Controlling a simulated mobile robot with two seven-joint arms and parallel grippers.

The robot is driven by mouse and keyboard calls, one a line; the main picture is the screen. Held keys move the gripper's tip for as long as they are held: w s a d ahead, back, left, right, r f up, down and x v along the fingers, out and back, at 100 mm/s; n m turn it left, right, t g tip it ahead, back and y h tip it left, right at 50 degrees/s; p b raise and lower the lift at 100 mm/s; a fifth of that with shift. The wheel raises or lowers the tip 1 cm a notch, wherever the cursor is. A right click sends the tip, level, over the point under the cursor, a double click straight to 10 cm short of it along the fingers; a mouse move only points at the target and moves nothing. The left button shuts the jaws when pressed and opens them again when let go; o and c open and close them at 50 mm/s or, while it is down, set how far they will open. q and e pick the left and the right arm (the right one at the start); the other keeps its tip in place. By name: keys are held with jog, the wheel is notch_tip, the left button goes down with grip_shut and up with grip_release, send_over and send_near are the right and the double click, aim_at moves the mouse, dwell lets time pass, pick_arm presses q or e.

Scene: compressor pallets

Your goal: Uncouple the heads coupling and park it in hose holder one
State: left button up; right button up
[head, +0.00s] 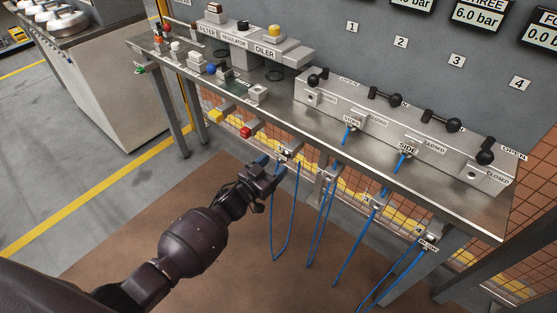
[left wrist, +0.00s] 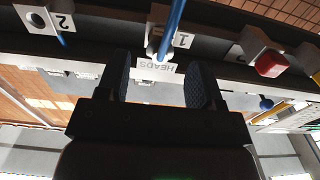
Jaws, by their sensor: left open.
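The heads coupling, with its white HEADS tag (left wrist: 155,70), sits at hose holder one (left wrist: 180,40) in the left wrist view. A blue hose (left wrist: 172,25) runs from it. My left gripper (left wrist: 160,80) is open, with one finger on each side of the tag; I cannot tell whether either touches. In the head view my left gripper (head: 268,178) is just below the front edge of the bench, by holder one (head: 286,155), and hides part of the coupling. My right gripper is not in view.
Holder two (left wrist: 38,20) is beside holder one. A red block (left wrist: 270,64) is on the other side. Blue hoses (head: 334,220) hang below the bench (head: 430,195). SIDE (head: 408,148) and STOPS (head: 351,119) tags are on the valve manifold. The floor in front is open.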

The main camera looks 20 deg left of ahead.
pick_arm(q)
jog(key=p+v, duration=0.1)
jog(key=v, duration=0.5)
jog(key=shift+s, duration=0.4)
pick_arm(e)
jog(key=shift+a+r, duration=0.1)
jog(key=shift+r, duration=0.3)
pick_arm(q)
jog(key=shift+a, duration=0.1)
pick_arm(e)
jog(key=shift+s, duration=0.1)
pick_arm(q)
jog(key=s+a+r+n+g+y+p, duration=0.1)
jog(key=s+a+g+y+p, duration=0.1)
jog(key=s, duration=1.3)
jog(key=s+a+r+n+g+y+p, duration=0.1)
jog(key=s+a+g+y+p, duration=0.1)
jog(key=s, duration=1.3)
jog(key=shift+a+r+n+g+y+p, duration=0.2)
jog(key=shift+r+n+g+y+p, duration=0.2)
jog(key=shift+g+y+p, duration=0.6)
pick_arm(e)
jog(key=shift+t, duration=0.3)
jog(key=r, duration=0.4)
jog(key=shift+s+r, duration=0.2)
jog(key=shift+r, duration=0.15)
